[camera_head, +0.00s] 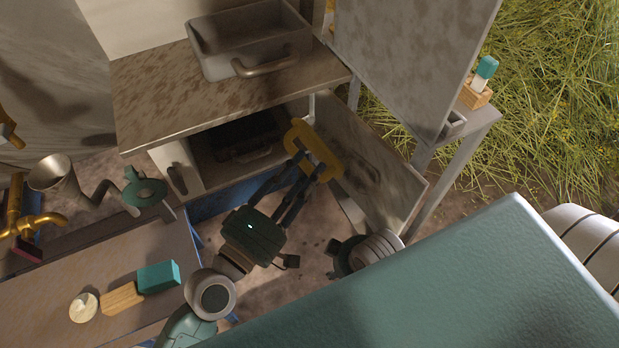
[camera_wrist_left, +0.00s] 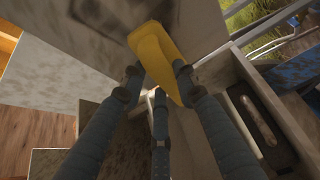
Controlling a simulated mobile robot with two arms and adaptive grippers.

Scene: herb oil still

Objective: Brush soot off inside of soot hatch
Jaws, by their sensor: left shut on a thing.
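The soot hatch (camera_head: 378,182) stands open under the worktop, with dark smudges on its pale face. My left gripper (camera_head: 318,166) is shut on a yellow tool (camera_head: 316,143), taken to be the brush, in front of the hatch. The tool also shows between the fingers in the left wrist view (camera_wrist_left: 157,62), close to a smudged pale panel (camera_wrist_left: 85,35). I cannot tell whether the tool touches the hatch. What I take for my right gripper (camera_head: 345,257) is partly hidden at the lower middle, and its fingers are not clear.
A dark opening (camera_head: 225,150) lies under the worktop (camera_head: 155,90). A grey metal bin (camera_head: 215,45) with a handle stands on top. A low bench (camera_head: 50,285) holds a wooden-handled teal block (camera_head: 158,277). A tall grey panel (camera_head: 400,55) rises at the right.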

